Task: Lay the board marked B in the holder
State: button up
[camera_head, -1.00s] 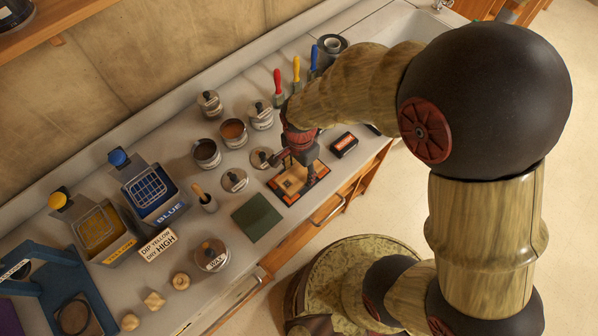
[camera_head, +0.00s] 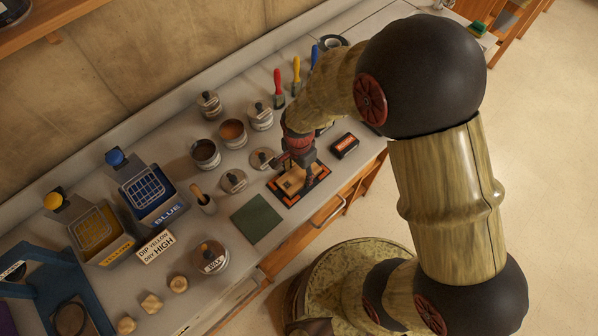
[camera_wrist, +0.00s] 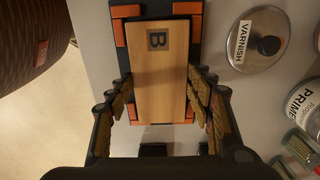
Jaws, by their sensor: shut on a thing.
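The board marked B (camera_wrist: 160,80) is a pale wooden block with a dark B square near one end. My gripper (camera_wrist: 162,90) is shut on its long sides, one finger on each side. The holder (camera_wrist: 121,12) is a black frame with orange corner pieces, showing past the board's edges in the wrist view. In the head view my gripper (camera_head: 306,180) is over the holder (camera_head: 286,200) with the board (camera_head: 290,181) inside its outline. I cannot tell whether the board touches the holder's floor.
Several tins, brushes and yellow and blue dip trays (camera_head: 150,195) crowd the bench.

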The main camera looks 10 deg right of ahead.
jog(key=o, duration=1.3)
notch_tip(320, 180, up, 12)
jog(key=r+p, duration=0.1)
jog(key=p, duration=0.1)
notch_tip(320, 180, up, 12)
jog(key=r+n+t, duration=0.1)
jog(key=n+t, duration=0.1)
jog(key=n, duration=0.2)
send_over(299, 175)
jog(key=s+d, duration=0.3)
jog(key=d, duration=0.3)
jog(key=s+d+r+n+t, duration=0.1)
jog(key=s+d+r+n, duration=0.1)
jog(key=s+r, duration=0.1)
jog(key=s+d+r+n+t, duration=0.1)
jog(key=s+d+r+n, duration=0.1)
jog(key=s+r, duration=0.1)
jog(key=s+d+r+n+t, duration=0.1)
jog(key=s+d+r+n, duration=0.1)
jog(key=s+r+n, duration=0.1)
jog(key=shift+s+r+t, duration=0.2)
jog(key=shift+r+t, duration=0.05)
jog(key=shift+t, duration=0.05)
notch_tip(299, 175, down, 6)
jog(key=b, duration=0.6)
